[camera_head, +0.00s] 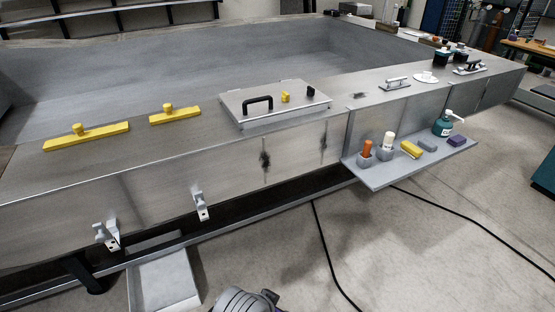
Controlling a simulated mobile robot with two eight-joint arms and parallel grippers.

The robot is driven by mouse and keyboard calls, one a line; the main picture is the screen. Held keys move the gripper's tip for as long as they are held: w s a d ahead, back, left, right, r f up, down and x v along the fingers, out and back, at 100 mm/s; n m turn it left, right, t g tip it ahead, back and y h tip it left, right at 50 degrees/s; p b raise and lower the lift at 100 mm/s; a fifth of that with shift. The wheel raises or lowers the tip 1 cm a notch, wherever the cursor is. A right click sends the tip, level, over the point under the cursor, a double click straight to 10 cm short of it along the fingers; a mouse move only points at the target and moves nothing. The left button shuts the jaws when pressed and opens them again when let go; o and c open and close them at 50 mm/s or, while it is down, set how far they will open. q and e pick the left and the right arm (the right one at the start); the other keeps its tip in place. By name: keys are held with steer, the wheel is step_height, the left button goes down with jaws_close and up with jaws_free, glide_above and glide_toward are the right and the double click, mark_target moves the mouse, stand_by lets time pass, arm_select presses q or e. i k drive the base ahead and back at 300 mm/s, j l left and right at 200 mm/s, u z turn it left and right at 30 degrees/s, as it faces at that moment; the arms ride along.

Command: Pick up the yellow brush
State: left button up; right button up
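A small yellow block-shaped item (411,150), which looks like the yellow brush, lies on the small grey side shelf (385,178) at the right. I cannot make out bristles on it. It lies between a white-topped item in a grey holder (387,151) and a grey-blue block (428,144). Two longer yellow bars with knobs, one on the left (87,137) and one further right (174,114), lie on the metal top. Neither of my grippers is in view.
The shelf also holds an orange-topped item (366,150), a teal pump bottle (443,123) and a purple block (457,141). A metal hatch with a black handle (275,104) is on the top. Black cables (320,240) cross the floor.

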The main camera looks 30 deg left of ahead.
mark_target(408, 148)
steer(key=u, duration=0.3)
steer(key=i+l+u, duration=0.25)
steer(key=i+u, duration=0.15)
steer(key=i+l+u, duration=0.45)
steer(key=i+l, duration=1.15)
